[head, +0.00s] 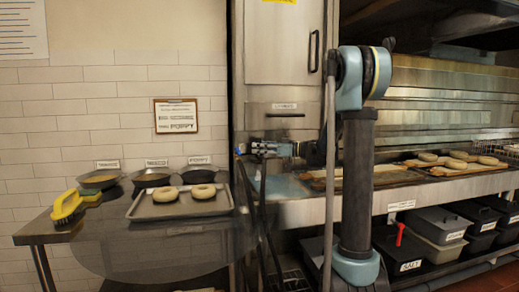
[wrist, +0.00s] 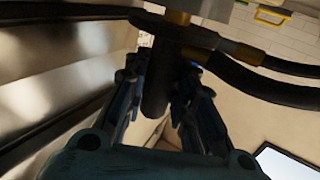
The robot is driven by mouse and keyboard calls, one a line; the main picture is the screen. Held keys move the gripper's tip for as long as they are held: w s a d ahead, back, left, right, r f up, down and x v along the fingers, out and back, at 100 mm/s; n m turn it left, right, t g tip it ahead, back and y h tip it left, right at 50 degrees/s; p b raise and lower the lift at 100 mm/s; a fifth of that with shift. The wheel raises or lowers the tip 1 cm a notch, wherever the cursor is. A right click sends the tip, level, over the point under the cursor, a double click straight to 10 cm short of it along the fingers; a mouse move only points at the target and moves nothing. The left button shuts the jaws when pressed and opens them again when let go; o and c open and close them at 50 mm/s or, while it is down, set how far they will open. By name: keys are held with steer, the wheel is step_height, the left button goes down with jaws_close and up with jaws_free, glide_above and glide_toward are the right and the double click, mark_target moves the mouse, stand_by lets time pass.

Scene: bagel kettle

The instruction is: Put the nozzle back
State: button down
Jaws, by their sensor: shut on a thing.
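The nozzle (wrist: 157,88) is a dark, upright cylinder in the wrist view, with a brass-coloured collar and dark hoses above it. My gripper (wrist: 160,105) is shut on it, with one finger on each side. In the head view my gripper (head: 255,148) points left in front of the steel cabinet, above and to the right of the baking tray. The nozzle is too small there to make out clearly at the fingertips. Dark hoses (head: 262,205) hang below the gripper. The nozzle's resting place cannot be made out.
A steel table (head: 120,250) at left holds a tray (head: 188,210) with two bagels, several dark bowls (head: 152,177) and a yellow brush (head: 68,205). A steel counter (head: 300,211) with bagels on boards runs right. Lidded bins (head: 440,226) stand below it.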

steer(key=shift+f, duration=0.5)
stand_by(0.5)
steer(key=c, duration=1.3)
jaws_free()
steer(key=shift+d, duration=0.1)
